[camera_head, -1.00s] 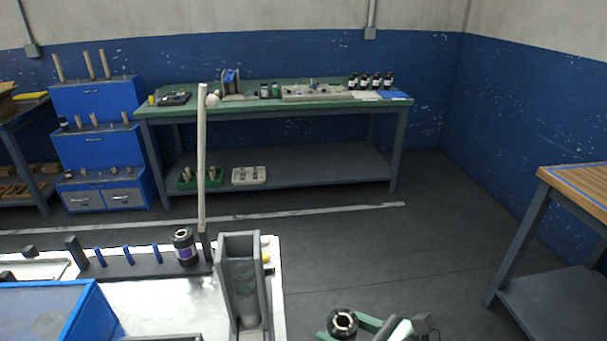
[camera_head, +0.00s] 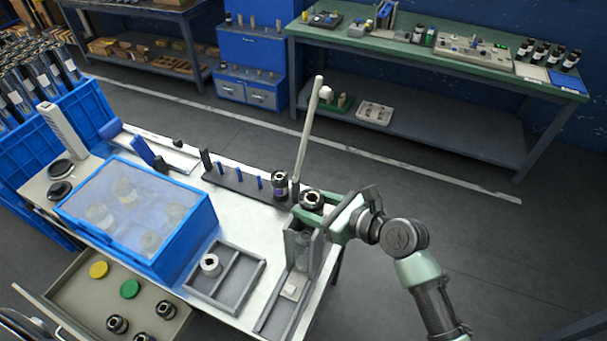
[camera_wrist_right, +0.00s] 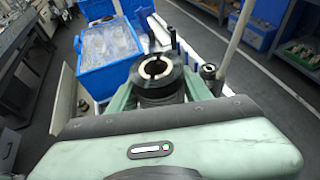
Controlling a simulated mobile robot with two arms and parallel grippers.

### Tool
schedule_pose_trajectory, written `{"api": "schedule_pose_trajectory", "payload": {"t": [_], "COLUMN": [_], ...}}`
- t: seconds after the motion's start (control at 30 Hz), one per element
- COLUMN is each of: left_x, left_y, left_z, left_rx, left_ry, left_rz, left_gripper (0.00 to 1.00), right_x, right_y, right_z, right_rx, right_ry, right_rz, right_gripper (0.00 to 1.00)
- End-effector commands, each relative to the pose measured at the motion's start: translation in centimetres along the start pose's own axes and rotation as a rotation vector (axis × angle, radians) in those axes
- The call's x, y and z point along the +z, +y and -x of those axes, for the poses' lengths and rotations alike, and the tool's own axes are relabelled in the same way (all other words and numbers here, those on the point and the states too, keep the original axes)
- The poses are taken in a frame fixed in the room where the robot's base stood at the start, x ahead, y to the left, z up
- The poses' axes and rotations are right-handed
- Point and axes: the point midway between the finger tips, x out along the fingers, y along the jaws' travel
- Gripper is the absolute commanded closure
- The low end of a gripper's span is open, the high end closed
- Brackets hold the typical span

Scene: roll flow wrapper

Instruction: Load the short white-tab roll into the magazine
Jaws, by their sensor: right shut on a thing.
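The magazine is a tall grey channel (camera_head: 299,248) standing on the right end of the white worktop. My right gripper (camera_head: 313,211) is over its top, with its green fingers shut around a dark roll (camera_head: 312,199). The roll is upright, its pale core facing up; it also shows between the fingers in the right wrist view (camera_wrist_right: 156,72). I cannot make out the colour of its tab. Whether its lower end is inside the channel is hidden by the gripper. My left gripper is not in view.
Another dark roll (camera_head: 280,186) stands on the black peg rack (camera_head: 235,184), close left of the magazine. A pale upright post (camera_head: 311,130) rises behind. A lidded blue bin (camera_head: 192,247), a grey divided tray (camera_head: 256,281) and an open drawer (camera_head: 70,291) with rolls lie left.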

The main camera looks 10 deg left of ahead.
Motion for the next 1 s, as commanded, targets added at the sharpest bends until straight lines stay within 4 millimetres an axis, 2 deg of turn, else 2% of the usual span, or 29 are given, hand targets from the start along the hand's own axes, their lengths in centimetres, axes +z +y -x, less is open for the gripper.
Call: {"api": "schedule_pose_trajectory", "payload": {"t": [0.03,0.27,0.47,0.83,1.0], "left_x": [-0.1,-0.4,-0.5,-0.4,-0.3], "left_y": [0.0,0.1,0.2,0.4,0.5], "left_z": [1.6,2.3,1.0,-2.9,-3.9], "left_rx": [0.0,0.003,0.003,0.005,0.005], "left_ry": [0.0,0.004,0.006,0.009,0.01], "left_rz": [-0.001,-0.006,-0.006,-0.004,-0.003], "left_gripper": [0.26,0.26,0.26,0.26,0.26], "right_x": [1.4,1.7,0.7,-2.1,-2.7], "right_y": [0.1,0.5,0.5,0.5,0.5], "right_z": [-0.2,-1.4,-1.8,-3.0,-3.2], "right_rx": [0.015,0.05,0.05,0.048,0.048], "right_ry": [0.001,-0.001,-0.002,-0.003,-0.002], "right_rz": [0.007,0.02,0.02,0.021,0.021], "right_gripper": [0.97,0.97,0.97,0.97,0.97]}}
